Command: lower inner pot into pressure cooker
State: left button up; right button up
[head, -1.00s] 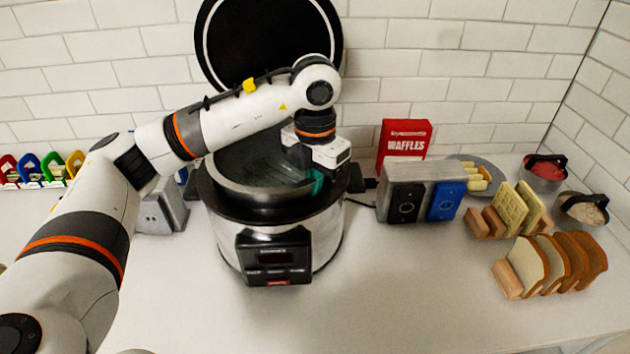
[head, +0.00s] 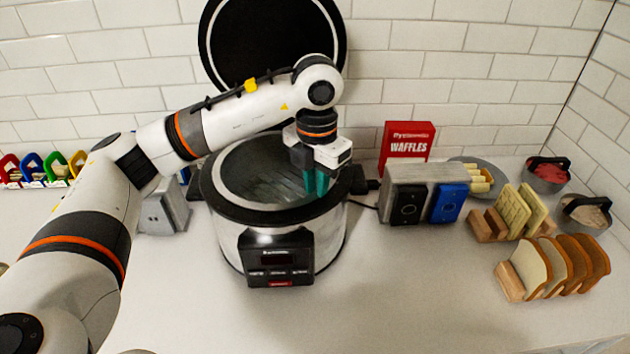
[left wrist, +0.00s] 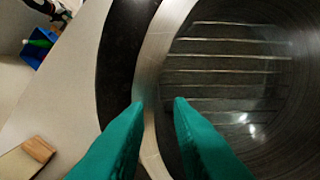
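The inner pot (head: 250,180), a dark grey metal bowl, sits down inside the pressure cooker (head: 225,229), its rim about level with the black collar. The cooker is silver and black with a front control panel, and its round lid (head: 270,45) stands open behind. My left gripper (head: 316,190) is at the pot's right side, with teal fingers pointing down. In the left wrist view the fingertips (left wrist: 160,104) stand apart, with the pot's silvery rim (left wrist: 154,60) showing between and beyond them; the gripper is open. The pot's ridged bottom (left wrist: 225,55) looks empty. My right gripper is out of view.
A toaster (head: 412,175) with black and blue panels stands close right of the cooker, before a red waffle box (head: 405,146). Racks of waffles (head: 509,210) and bread (head: 530,262) are farther right. A grey appliance (head: 163,207) is at left. The front counter is clear.

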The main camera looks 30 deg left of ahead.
pick_arm(q)
jog(key=shift+s+d+f, duration=0.15)
jog(key=shift+d+f, duration=0.05)
jog(key=shift+f, duration=0.05)
jog(key=shift+r, duration=0.2)
notch_tip(320, 180, up, 12)
jog(key=shift+a+b, duration=0.15)
jog(key=shift+b, duration=0.25)
dwell(0.4)
